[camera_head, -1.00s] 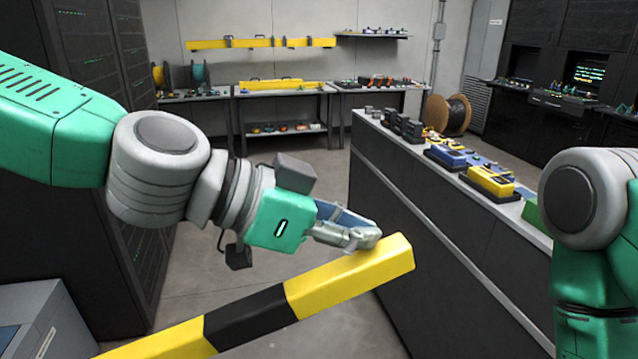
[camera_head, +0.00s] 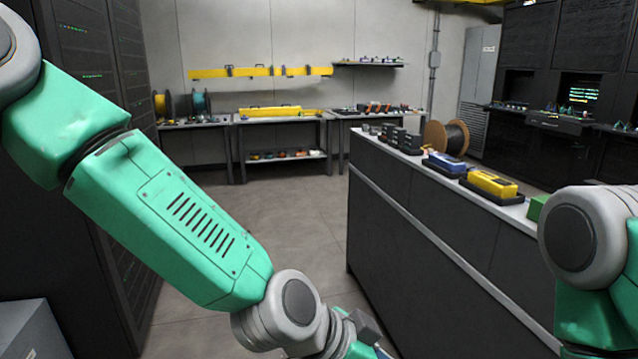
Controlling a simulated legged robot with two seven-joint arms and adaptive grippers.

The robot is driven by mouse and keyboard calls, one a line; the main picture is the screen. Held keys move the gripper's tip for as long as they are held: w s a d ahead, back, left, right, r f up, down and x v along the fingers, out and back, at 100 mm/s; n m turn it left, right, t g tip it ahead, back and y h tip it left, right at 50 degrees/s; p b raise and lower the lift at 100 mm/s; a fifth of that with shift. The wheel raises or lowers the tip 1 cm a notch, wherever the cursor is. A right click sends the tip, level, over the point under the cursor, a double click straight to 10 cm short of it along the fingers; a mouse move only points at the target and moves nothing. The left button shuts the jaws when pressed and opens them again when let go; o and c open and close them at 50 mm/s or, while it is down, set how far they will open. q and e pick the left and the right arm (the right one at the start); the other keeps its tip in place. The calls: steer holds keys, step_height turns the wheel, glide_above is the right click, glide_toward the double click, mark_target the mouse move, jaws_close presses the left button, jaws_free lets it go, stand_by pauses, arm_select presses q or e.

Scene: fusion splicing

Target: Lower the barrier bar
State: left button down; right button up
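The yellow and black barrier bar is not in view. My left arm (camera_head: 165,205) reaches down from the upper left to the bottom middle. Its wrist (camera_head: 335,335) is at the bottom edge of the head view. The fingers of my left gripper are below the frame, so neither their opening nor any contact with the bar shows. Part of my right arm (camera_head: 590,240) stands at the right edge. My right gripper is out of view.
A long dark counter (camera_head: 440,260) runs along the right, with a yellow case (camera_head: 492,183) and a blue case (camera_head: 445,162) on it. Dark server racks (camera_head: 95,60) stand at the left. A grey box (camera_head: 30,330) sits at the lower left. The floor (camera_head: 270,215) between is clear.

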arm_select(q)
steer(key=shift+s+a+f, duration=0.1)
steer(key=shift+s+f, duration=0.1)
steer(key=shift+f, duration=0.35)
steer(key=shift+s+a+f, duration=0.1)
steer(key=shift+s+f, duration=0.05)
steer(key=shift+f, duration=0.4)
steer(key=shift+s+a+f+y, duration=0.15)
steer(key=shift+f+y, duration=0.05)
steer(key=shift+y, duration=0.1)
steer(key=shift+a+f+g, duration=0.15)
steer(key=shift+g, duration=0.15)
steer(key=shift+w+d+r+p, duration=0.2)
steer(key=shift+r+p, duration=0.1)
steer(key=shift+r, duration=0.2)
steer(key=s+a+r+p, duration=0.1)
steer(key=a+r+p, duration=0.2)
steer(key=r, duration=0.9)
steer(key=a, duration=0.2)
steer(key=shift+s+a, duration=0.15)
steer(key=shift+a, duration=0.2)
